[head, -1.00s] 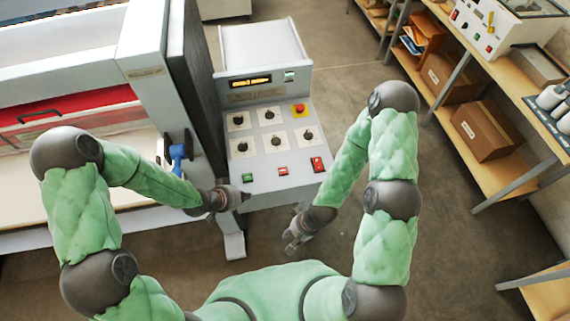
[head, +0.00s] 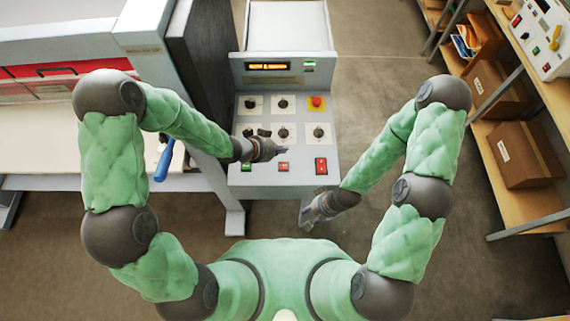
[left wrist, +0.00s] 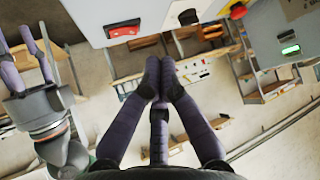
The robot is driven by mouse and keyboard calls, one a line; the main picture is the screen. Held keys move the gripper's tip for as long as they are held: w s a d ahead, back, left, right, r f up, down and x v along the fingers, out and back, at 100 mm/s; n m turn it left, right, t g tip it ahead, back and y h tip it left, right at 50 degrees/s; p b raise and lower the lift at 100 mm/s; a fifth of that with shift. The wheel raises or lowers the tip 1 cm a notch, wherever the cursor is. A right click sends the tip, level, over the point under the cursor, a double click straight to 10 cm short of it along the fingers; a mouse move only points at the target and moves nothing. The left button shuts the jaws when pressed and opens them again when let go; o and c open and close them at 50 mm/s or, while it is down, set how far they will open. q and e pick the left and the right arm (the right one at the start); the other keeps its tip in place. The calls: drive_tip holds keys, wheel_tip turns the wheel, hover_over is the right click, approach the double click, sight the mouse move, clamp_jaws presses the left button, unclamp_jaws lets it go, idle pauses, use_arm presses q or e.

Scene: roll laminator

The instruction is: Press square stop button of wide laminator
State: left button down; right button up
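The wide laminator's grey sloped control panel (head: 240,179) stands in front of me in the head view. Its lower row holds a green button (head: 248,167), a small red square button (head: 284,166) and a larger red switch (head: 321,166). My left gripper (head: 284,150) is over this lower row, just above the small red button in the picture. Its fingers are drawn together and hold nothing in the left wrist view (left wrist: 160,68). Contact with the panel cannot be told.
Several black knobs (head: 283,103) and a red emergency knob (head: 317,102) sit higher on the panel, below a lit display (head: 267,66). The laminator body with a blue handle (head: 164,160) is at left. Shelves with cardboard boxes (head: 527,155) stand at right.

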sight(281, 166)
use_arm(q)
wheel_tip(281, 166, down, 9)
drive_tip(key=b, duration=0.7)
drive_tip(key=shift+a+r, duration=0.1)
drive_tip(key=shift+r, duration=0.05)
drive_tip(key=shift+b, duration=0.35)
idle(0.8)
drive_tip(key=shift+f, duration=0.4)
drive_tip(key=shift+f+b, duration=0.4)
drive_tip(key=shift+b, duration=0.15)
idle(0.5)
drive_tip(key=shift+r, duration=0.1)
drive_tip(key=shift+r+p, duration=0.75)
